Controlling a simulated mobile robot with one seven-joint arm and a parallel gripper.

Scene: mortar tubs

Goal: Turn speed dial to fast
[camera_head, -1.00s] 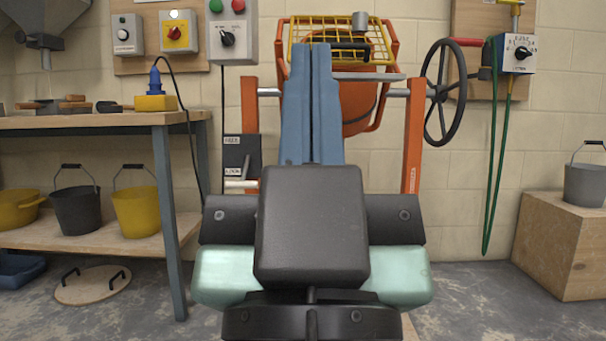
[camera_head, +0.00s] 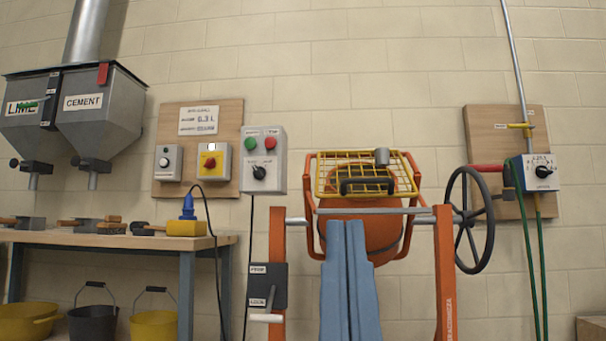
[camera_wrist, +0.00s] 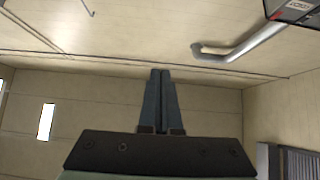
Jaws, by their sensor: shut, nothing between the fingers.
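A grey control box (camera_head: 264,160) hangs on the wall left of the mixer, with a green and a red button above a black pointer dial (camera_head: 259,172). The small print around this dial is too small to read. My gripper (camera_head: 346,224) is shut and empty, its two blue fingers pointing up side by side in front of the orange mixer (camera_head: 368,232). It is to the right of and below the dial in the picture, touching nothing visible. The wrist view shows the shut fingers (camera_wrist: 161,74) against bare ceiling and wall, with no dial there.
Another dial box (camera_head: 538,173) with green hoses hangs at right, beside a black handwheel (camera_head: 470,220). A knob box (camera_head: 169,162) and a red-yellow switch (camera_head: 211,162) hang at left, above a workbench (camera_head: 150,240). The mixer's yellow grate (camera_head: 330,176) stands behind my fingers.

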